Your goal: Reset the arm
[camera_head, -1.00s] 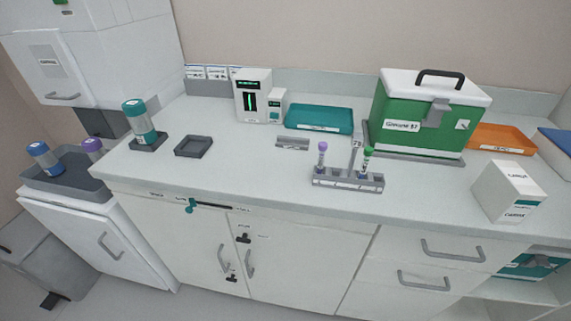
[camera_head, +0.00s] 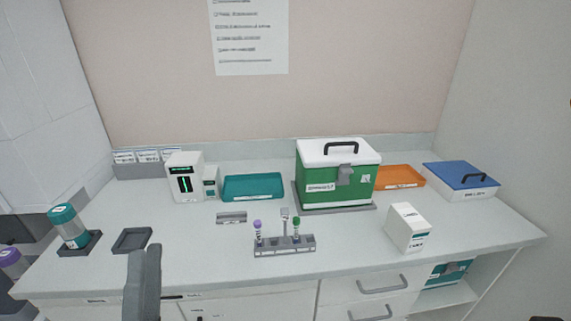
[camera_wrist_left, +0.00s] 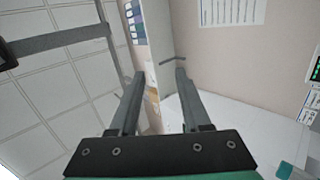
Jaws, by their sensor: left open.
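My left gripper (camera_head: 143,284) shows as a grey upright shape at the lower left of the head view, in front of the counter's front edge. In the left wrist view its two fingers (camera_wrist_left: 158,92) stand apart with nothing between them, and wall and counter show beyond. My right gripper is not in view. The tube rack (camera_head: 285,246) stands on the counter with a purple-capped tube (camera_head: 258,229) and a green-capped tube (camera_head: 296,226) in it.
A green cooler box (camera_head: 333,182) with a white lid stands behind the rack. A teal tray (camera_head: 253,187), an orange tray (camera_head: 400,178), a white carton (camera_head: 408,228) and a teal-capped jar (camera_head: 69,227) are on the counter. A small dark tray (camera_head: 132,240) lies near the gripper.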

